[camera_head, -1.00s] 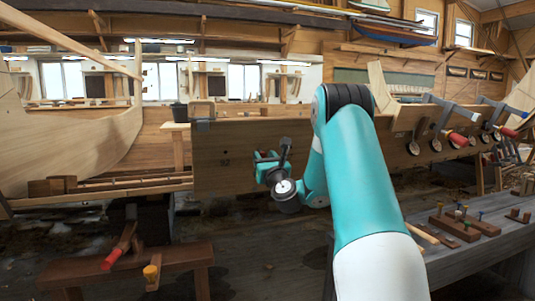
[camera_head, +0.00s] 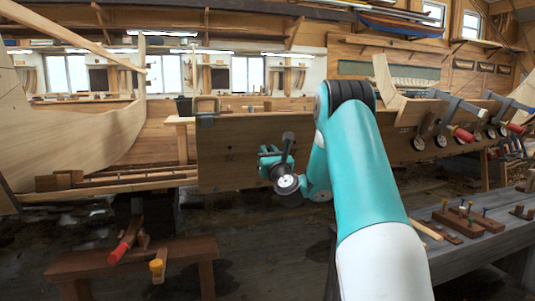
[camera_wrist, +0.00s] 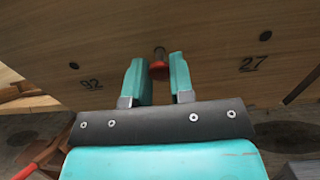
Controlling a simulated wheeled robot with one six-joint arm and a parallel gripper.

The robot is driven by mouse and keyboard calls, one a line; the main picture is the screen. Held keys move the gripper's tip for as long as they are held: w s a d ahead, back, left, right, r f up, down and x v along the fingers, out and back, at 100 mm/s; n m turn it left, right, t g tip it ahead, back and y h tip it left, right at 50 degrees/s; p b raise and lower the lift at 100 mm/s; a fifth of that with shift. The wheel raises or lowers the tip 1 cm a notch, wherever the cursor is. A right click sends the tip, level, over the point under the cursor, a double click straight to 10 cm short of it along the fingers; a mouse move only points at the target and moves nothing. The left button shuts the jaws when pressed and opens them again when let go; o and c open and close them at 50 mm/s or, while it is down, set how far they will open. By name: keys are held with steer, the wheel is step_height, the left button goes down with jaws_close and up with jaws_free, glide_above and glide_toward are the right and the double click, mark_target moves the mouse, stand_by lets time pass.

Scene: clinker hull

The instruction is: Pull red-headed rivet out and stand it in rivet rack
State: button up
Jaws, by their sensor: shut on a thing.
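The red-headed rivet (camera_wrist: 159,70) shows in the wrist view between my two teal fingers, its red head towards me and a short greyish shank beyond it by the plank. My gripper (camera_wrist: 157,60) is shut on it. I cannot tell how far the shank is in the plank. In the head view my gripper (camera_head: 271,158) is in front of the wide plank (camera_head: 225,150), and the rivet is hidden there. The rivet rack (camera_head: 466,221), a brown block with several coloured heads standing on it, is on the grey bench at the right.
In the wrist view, dark holes (camera_wrist: 265,36) sit beside the inked marks on the plank. The grey bench (camera_head: 470,250) is at right, with small wooden blocks on it. Clamps with red handles (camera_head: 462,134) grip the hull. A low wooden stool (camera_head: 130,258) holds tools at front left.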

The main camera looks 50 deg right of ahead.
steer(key=b+v, duration=0.5)
steer(key=shift+b, duration=0.35)
stand_by(0.8)
stand_by(0.4)
